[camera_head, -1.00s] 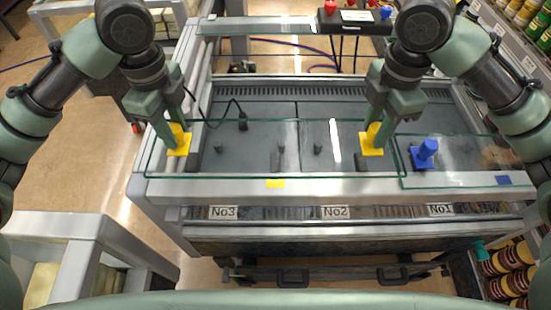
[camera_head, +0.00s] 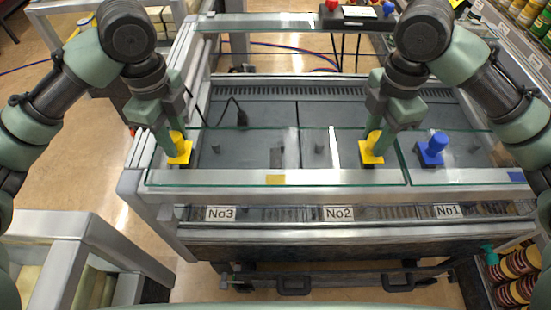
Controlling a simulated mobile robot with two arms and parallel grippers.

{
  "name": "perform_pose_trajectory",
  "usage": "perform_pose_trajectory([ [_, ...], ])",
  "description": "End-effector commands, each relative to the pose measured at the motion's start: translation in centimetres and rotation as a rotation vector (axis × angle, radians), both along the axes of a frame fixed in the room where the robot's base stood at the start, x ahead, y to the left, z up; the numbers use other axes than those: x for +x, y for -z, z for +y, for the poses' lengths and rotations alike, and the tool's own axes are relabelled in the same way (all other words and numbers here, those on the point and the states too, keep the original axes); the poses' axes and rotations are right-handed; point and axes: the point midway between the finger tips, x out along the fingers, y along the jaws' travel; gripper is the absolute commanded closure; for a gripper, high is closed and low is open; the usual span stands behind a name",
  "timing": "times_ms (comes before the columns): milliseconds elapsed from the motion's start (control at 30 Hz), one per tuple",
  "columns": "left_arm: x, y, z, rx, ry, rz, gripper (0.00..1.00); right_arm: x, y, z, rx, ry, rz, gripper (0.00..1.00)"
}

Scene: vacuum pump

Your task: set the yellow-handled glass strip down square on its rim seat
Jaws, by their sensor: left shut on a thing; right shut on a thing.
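The clear glass strip (camera_head: 240,165) has two yellow handles and lies across the front of the grey tank, its front edge over the front rim (camera_head: 300,194). My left gripper (camera_head: 178,142) is shut on the left yellow handle (camera_head: 180,152). My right gripper (camera_head: 376,138) is shut on the right yellow handle (camera_head: 371,152). The strip looks level, its front edge nearly parallel to the rim. A yellow mark (camera_head: 276,180) on the rim shows through the glass near that edge. I cannot tell whether the strip touches the rim or hangs slightly above it.
A second glass strip with a blue handle (camera_head: 432,148) lies close to the right end, front edges about in line. A blue mark (camera_head: 516,177) is on the rim there. A control box with red and blue knobs (camera_head: 358,13) stands at the back. A shelf of cans is at right.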

Motion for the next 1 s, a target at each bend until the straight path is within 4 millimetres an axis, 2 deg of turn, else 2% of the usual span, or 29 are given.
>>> perform_pose_trajectory([
  [67,0.1,0.5,0.2,0.003,-0.004,-0.004,1.00,0.1,0.5,-0.2,-0.003,0.004,-0.004,1.00],
  [100,0.0,0.4,0.2,0.005,-0.004,0.001,0.59,0.0,0.4,-0.2,-0.005,0.004,0.001,0.59],
  [133,0.0,0.3,0.2,0.005,-0.004,0.001,0.51,0.0,0.3,-0.2,-0.005,0.004,0.001,0.51],
  [167,0.0,0.3,0.2,0.004,-0.003,0.001,0.48,0.0,0.3,-0.2,-0.004,0.003,0.001,0.48],
  [467,0.0,0.3,0.1,0.002,-0.001,-0.001,0.48,0.0,0.3,-0.1,-0.001,0.001,0.000,0.48],
  [567,0.1,-0.3,0.1,0.002,-0.001,-0.004,0.48,0.0,0.3,0.0,-0.001,0.001,0.000,0.48],
  [667,0.1,-1.7,0.1,0.002,-0.001,-0.007,0.48,0.0,0.3,0.0,-0.001,0.001,0.000,0.48],
  [1000,0.0,-8.4,0.1,0.004,-0.003,-0.006,0.48,0.0,0.3,0.0,0.000,0.000,0.000,0.48],
])
